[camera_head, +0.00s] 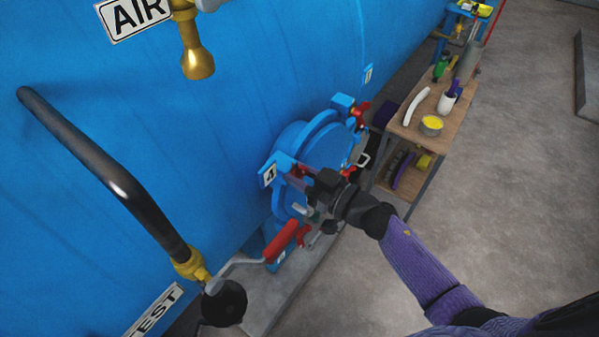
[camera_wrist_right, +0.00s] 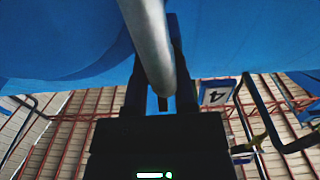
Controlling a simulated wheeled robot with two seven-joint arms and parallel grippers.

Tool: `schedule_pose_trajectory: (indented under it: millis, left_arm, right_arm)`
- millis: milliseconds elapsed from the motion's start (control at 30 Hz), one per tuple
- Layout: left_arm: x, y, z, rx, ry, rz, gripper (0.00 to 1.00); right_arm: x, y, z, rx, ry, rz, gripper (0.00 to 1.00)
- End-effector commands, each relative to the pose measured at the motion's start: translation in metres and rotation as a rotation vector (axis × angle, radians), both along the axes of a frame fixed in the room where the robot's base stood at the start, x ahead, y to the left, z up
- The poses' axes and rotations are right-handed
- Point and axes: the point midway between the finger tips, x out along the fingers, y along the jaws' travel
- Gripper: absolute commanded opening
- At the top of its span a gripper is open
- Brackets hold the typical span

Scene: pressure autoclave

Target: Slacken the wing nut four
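A white label with a 4 (camera_head: 269,175) is fixed beside the blue round door (camera_head: 328,143) on the blue vessel. The label also shows in the right wrist view (camera_wrist_right: 215,96). My right gripper (camera_head: 311,180) is at the clamp next to this label. I cannot make out wing nut four itself behind the gripper. In the right wrist view, a grey rod (camera_wrist_right: 150,45) runs down in front of the two dark fingers and covers the gap between them. Whether they grip anything is hidden. My left gripper is not in view.
Another red wing nut (camera_head: 360,113) is at the door's upper right. A red-handled lever (camera_head: 282,241) and a black bent pipe (camera_head: 110,175) stand left of my gripper. A wooden-topped cart (camera_head: 408,121) with several items stands at the right. Floor at the right is clear.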

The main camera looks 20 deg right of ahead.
Motion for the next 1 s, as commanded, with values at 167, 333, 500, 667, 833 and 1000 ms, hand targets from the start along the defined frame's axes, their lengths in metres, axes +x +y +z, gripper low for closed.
schedule_pose_trajectory:
  millis: [167, 333, 500, 667, 833, 1000]
  left_arm:
    - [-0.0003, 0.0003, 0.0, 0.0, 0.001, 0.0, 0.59]
    - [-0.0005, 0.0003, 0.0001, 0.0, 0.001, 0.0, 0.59]
    - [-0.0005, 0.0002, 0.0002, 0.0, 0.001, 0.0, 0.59]
    - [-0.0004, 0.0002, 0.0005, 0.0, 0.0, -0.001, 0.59]
    - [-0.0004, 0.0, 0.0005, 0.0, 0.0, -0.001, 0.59]
    - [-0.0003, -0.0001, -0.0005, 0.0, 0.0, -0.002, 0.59]
  right_arm:
    - [-0.0001, -0.0002, 0.0, 0.0, 0.0, 0.0, 0.0]
    - [-0.0001, -0.0002, 0.0, -0.001, -0.001, 0.0, 0.0]
    - [-0.0002, -0.0002, 0.0001, -0.02, -0.016, -0.001, 0.0]
    - [-0.0005, 0.0002, -0.0001, -0.079, -0.06, -0.001, 0.0]
    - [-0.0012, 0.001, -0.0002, -0.182, -0.141, 0.0, 0.0]
    - [-0.002, 0.002, -0.0009, -0.31, -0.24, 0.0, 0.0]
